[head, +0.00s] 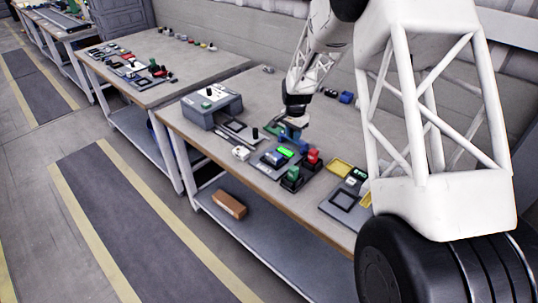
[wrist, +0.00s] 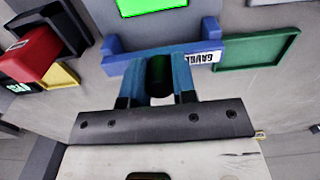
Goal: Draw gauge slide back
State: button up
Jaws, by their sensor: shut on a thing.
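The gauge slide shows in the wrist view as a blue bar (wrist: 207,47) with raised ends and a white label reading "GAUG", partly hidden. My gripper (wrist: 160,77) is shut on a dark upright knob (wrist: 160,66) at the middle of the blue bar's near side. The fingers stand on either side of the knob. In the head view my gripper (head: 294,122) reaches down over the workbench, with the blue slide (head: 291,138) below it. The join between knob and bar is hidden by the fingers.
A lit green screen (wrist: 152,5) lies just beyond the slide. A green tray (wrist: 256,50) is right of it. A red block (wrist: 30,55) and yellow piece (wrist: 62,76) are at left. A grey box (head: 211,107) stands at the bench's far left end.

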jog(key=shift+w+d+f, duration=0.3)
jog(key=shift+w+d, duration=0.3)
jog(key=shift+d, duration=0.05)
jog(key=o, duration=1)
jog(key=shift+d, duration=0.1)
notch_tip(320, 180, up, 8)
jog(key=shift+f, duration=0.25)
dwell(0.6)
dwell(0.4)
